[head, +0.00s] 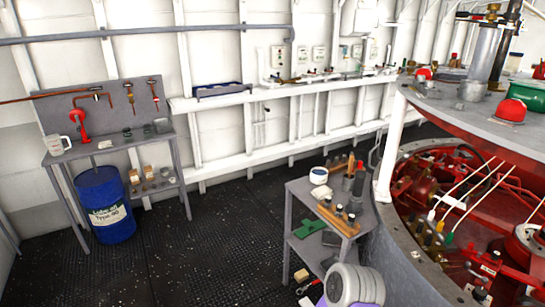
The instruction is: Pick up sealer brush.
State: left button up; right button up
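I cannot pick out a sealer brush for sure. A small tan block (301,275) lies on the dark floor by the foot of the grey cart (294,215). A thin reddish-and-white item (308,286) lies just below it, too small to name.
The cart carries a white bowl (319,176), a wooden rack (338,219) of bottles and a green item (309,228) on its lower shelf. A blue drum (104,205) stands under the left workbench (110,143). Red machinery (440,185) fills the right. The middle floor is clear.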

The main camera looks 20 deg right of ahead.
aim_at(352, 159)
jog(key=u, duration=0.3)
jog(key=i, duration=1.95)
jog(key=z, duration=1.15)
jog(key=i, duration=1.15)
jog(key=z, duration=1.1)
